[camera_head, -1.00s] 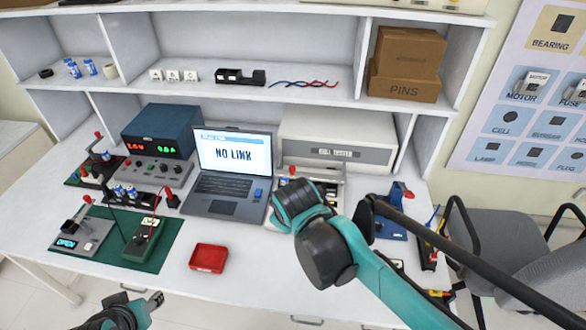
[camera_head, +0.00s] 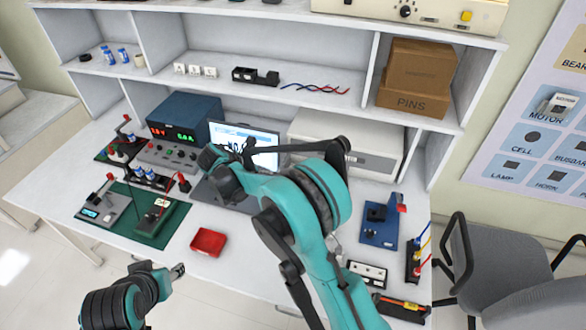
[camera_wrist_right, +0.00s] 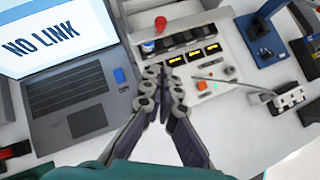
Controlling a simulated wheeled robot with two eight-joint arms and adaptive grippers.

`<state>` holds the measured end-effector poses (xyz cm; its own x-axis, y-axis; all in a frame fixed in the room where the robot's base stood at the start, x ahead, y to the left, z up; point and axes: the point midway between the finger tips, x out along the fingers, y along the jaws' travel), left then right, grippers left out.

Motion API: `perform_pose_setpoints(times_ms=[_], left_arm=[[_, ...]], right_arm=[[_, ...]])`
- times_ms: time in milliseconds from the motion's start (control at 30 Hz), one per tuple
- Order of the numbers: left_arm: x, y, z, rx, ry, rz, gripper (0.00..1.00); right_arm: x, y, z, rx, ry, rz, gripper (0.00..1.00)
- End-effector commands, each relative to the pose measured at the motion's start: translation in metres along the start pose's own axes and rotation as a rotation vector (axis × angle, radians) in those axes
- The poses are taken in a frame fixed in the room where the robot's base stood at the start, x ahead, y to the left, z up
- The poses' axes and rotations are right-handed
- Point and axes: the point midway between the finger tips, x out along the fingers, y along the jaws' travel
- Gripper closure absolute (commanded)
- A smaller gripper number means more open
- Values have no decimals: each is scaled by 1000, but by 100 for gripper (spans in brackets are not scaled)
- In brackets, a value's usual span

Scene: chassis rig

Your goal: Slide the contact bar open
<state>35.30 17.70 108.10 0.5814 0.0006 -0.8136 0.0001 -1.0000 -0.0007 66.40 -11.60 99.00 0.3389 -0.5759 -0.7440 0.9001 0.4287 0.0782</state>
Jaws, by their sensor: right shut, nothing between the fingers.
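In the right wrist view a pale device (camera_wrist_right: 220,84) has a row of dark slots, lit orange displays, an orange button and a green light. A red knob (camera_wrist_right: 160,23) stands at its back left, by a pale bar (camera_wrist_right: 190,12) across the back that looks like the contact bar. How far the bar is slid cannot be told. My right gripper (camera_wrist_right: 165,84) is shut and empty, its fingertips over the device's front left, apart from the knob. In the head view my right arm hides the device. My left gripper (camera_head: 178,271) is low at the front left; its jaw opening is unclear.
A laptop (camera_wrist_right: 75,95) reading NO LINK is left of the device. A blue fixture (camera_head: 379,225) and a white socket block (camera_head: 367,272) lie to the right. A red tray (camera_head: 208,242) sits near the table's front. A large pale instrument (camera_head: 375,150) stands behind.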

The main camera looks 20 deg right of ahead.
Motion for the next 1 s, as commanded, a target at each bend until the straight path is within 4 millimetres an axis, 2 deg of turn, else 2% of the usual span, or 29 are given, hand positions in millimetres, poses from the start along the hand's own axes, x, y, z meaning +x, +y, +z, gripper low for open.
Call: perform_pose_setpoints(times_ms=[200, 533, 667, 767, 1000], left_arm=[[-4, 0, -3, 0, 0, 0, 56], [-4, 0, -3, 0, 0, 0, 56], [-2, 0, -2, 0, 0, 0, 56], [1, 0, 0, 0, 0, 0, 56], [10, 0, 8, 0, 0, 0, 56]], right_arm=[[7, 11, -10, -95, -33, -15, 100], [8, 11, -11, -100, -34, -16, 100], [15, 11, -11, -99, -34, -16, 100], [28, 10, -11, -98, -34, -16, 100], [79, 9, -10, -96, -34, -17, 100]])
